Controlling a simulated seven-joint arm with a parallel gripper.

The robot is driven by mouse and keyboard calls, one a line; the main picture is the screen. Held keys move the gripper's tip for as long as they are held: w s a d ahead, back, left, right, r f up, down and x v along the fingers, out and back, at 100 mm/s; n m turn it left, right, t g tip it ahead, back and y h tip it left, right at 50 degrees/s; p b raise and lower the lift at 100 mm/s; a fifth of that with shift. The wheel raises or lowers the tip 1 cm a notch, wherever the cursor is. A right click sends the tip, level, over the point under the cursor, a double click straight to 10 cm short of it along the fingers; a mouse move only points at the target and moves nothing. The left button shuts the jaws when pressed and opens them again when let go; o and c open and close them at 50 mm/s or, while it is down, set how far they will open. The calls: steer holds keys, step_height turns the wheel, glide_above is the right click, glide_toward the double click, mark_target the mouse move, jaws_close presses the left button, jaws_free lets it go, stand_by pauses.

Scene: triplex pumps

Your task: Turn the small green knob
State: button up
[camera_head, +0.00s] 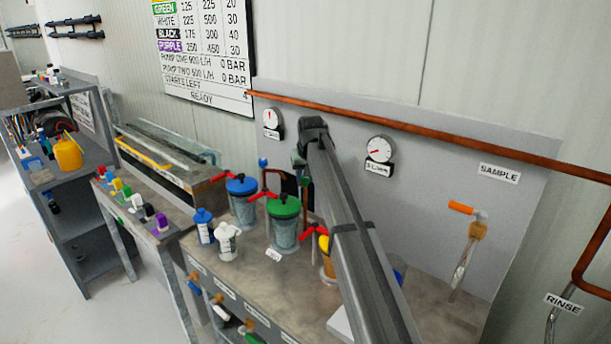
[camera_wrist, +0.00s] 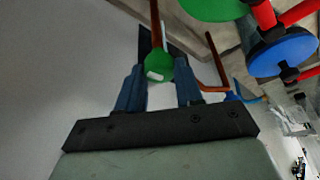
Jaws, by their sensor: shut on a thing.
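The small green knob (camera_wrist: 158,66) shows in the wrist view, with a pale patch on its face, beside a red-brown pipe. My gripper (camera_wrist: 160,76) has its two blue fingers on either side of the knob and is shut on it. In the head view my dark arm reaches to the grey back panel between two gauges.
On the bench stand a green-lidded jar (camera_head: 284,210), a blue-lidded jar (camera_head: 242,187) and a white bottle (camera_head: 227,241), left of my arm. Red handles and a copper pipe (camera_head: 420,134) are near. Bench space right of my arm looks mostly clear.

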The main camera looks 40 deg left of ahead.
steer(key=shift+c, duration=1.3)
steer(key=shift+w+n+g+y, duration=0.15)
steer(key=shift+n+g, duration=0.3)
steer(key=shift+n, duration=0.7)
steer(key=shift+n+g+y, duration=0.15)
steer(key=shift+n+g, duration=0.3)
steer(key=shift+n, duration=0.7)
steer(key=o, duration=1)
steer(key=v, duration=1.4)
steer(key=shift+d+f, duration=0.1)
